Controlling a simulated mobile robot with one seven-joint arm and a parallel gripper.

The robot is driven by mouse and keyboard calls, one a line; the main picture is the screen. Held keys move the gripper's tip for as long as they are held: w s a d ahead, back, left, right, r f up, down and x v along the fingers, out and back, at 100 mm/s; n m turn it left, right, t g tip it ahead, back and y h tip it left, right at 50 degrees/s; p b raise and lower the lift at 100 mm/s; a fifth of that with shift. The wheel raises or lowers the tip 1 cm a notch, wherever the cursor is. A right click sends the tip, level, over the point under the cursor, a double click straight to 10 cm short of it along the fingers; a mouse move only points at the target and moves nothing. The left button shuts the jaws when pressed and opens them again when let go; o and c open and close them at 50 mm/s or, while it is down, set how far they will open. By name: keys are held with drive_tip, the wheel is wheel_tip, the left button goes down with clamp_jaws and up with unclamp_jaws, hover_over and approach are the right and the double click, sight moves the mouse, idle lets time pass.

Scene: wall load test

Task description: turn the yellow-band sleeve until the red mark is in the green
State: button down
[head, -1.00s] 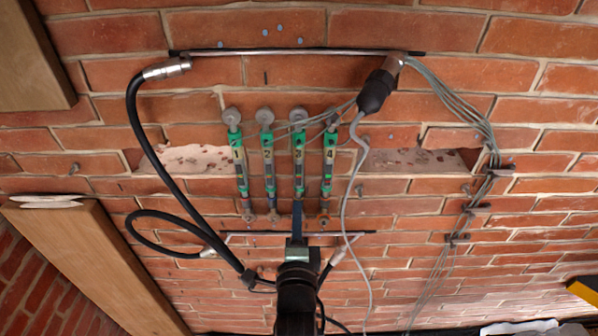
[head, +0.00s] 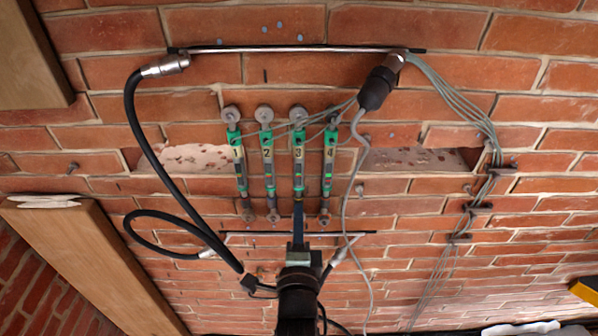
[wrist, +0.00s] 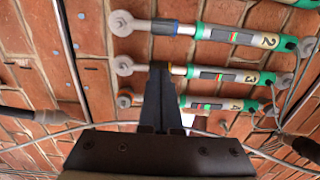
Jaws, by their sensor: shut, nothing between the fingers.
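Several numbered green-and-grey gauges hang side by side on the brick wall, among them gauge 2 (head: 267,160), gauge 3 (head: 298,160) and gauge 4 (head: 329,160). In the wrist view gauge 2 (wrist: 225,34) shows a blue band, and gauge 3 (wrist: 222,74) has a small window with red and green in it. I cannot make out a yellow band or the red mark's exact place. My gripper (wrist: 160,66) is shut, its tips at the ring-end side of gauge 3, hiding part of its sleeve. In the head view my gripper (head: 298,206) covers gauge 3's lower end.
A black hose (head: 150,165) loops at the left. A grey cable (head: 350,200) hangs close to the right of gauge 4. A thin bar (head: 340,233) crosses below the gauges. Bundled wires (head: 480,195) run down the right. Wooden boards (head: 95,260) stand at left.

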drive_tip(key=shift+w, duration=0.4)
drive_tip(key=shift+d, duration=0.15)
drive_tip(key=shift+s+p, duration=0.5)
drive_tip(key=shift+p, duration=0.75)
drive_tip(key=s+p, duration=0.7)
drive_tip(key=p, duration=0.2)
drive_tip(key=shift+p, duration=0.35)
idle(0.4)
idle(0.4)
